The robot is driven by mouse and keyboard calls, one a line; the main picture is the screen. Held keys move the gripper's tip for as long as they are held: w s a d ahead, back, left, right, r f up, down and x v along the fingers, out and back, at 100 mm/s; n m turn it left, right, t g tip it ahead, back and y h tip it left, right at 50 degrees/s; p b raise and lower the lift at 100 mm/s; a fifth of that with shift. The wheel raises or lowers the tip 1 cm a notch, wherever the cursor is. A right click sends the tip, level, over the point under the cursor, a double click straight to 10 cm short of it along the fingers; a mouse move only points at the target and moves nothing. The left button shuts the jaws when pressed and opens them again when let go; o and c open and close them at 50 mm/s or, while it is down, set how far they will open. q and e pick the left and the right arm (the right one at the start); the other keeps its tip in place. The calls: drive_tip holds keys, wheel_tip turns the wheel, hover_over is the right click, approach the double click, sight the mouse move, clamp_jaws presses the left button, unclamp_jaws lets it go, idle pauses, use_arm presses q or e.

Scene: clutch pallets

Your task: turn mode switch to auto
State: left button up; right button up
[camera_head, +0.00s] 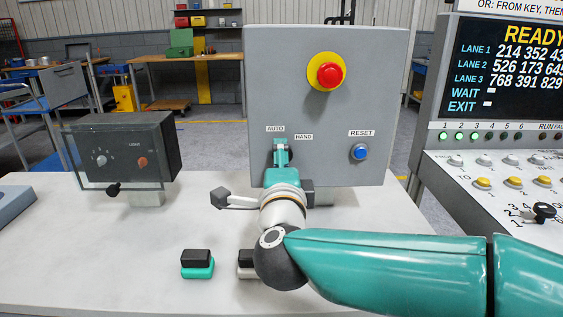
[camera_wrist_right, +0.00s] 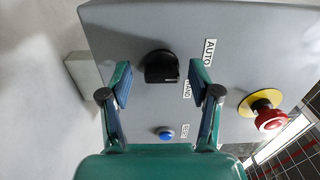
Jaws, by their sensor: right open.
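The mode switch is a black knob on the grey control box, below the AUTO and HAND labels. The right wrist view shows the knob (camera_wrist_right: 160,67) with a small pale mark on its edge, on the side towards the HAND label (camera_wrist_right: 187,88); the AUTO label (camera_wrist_right: 209,52) is farther up. My right gripper (camera_wrist_right: 161,78) is open, its fingers on either side of the knob with visible gaps. In the head view my right gripper (camera_head: 282,152) is in front of the switch and hides most of it. My left gripper is not in view.
The grey control box (camera_head: 350,110) also carries a red emergency button (camera_head: 330,75) on yellow and a blue reset button (camera_head: 360,152). A glass-fronted box (camera_head: 125,150) stands left. A black-and-green block (camera_head: 197,264) lies on the white table (camera_head: 90,250). A console (camera_head: 510,175) stands right.

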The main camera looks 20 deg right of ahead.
drive_tip(key=v, duration=1.1)
drive_tip(key=shift+s, duration=0.15)
